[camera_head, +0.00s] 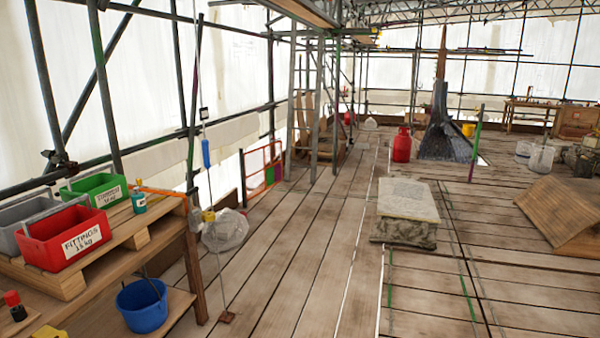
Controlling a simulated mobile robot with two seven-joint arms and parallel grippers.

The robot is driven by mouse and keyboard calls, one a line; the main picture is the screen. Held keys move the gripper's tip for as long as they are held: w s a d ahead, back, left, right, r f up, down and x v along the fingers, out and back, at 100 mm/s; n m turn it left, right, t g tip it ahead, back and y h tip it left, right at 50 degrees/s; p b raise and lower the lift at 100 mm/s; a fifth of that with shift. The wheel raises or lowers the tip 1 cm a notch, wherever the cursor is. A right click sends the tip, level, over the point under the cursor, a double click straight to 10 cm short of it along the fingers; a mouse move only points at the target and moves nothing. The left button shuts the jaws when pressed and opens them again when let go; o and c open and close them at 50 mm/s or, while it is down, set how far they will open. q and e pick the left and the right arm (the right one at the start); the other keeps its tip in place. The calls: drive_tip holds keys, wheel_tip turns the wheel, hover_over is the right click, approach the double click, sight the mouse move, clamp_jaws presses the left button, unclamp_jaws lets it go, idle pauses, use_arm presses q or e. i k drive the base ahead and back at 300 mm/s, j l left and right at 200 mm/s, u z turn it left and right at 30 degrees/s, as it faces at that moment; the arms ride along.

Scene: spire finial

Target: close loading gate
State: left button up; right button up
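An orange-red framed gate (262,174) with mesh or bars stands at the left edge of the deck, left of the middle of the head view. A gap in the edge with bright sheeting behind it shows beside it. The gate appears to stand at an angle to the edge, but at this distance I cannot tell exactly how far it is swung. Neither of my grippers shows in the head view.
A wooden bench (165,235) with a red fittings bin (62,238) fills the near left. A blue bucket (142,306) and a clear bag (226,230) sit nearby. A stone block (407,202) lies right of centre. Bare planks (290,260) run between bench and block.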

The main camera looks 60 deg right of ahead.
sight(278, 170)
drive_tip(key=z, duration=1.85)
drive_tip(key=i, duration=8.15)
drive_tip(key=l+z, duration=0.05)
drive_tip(key=l, duration=0.4)
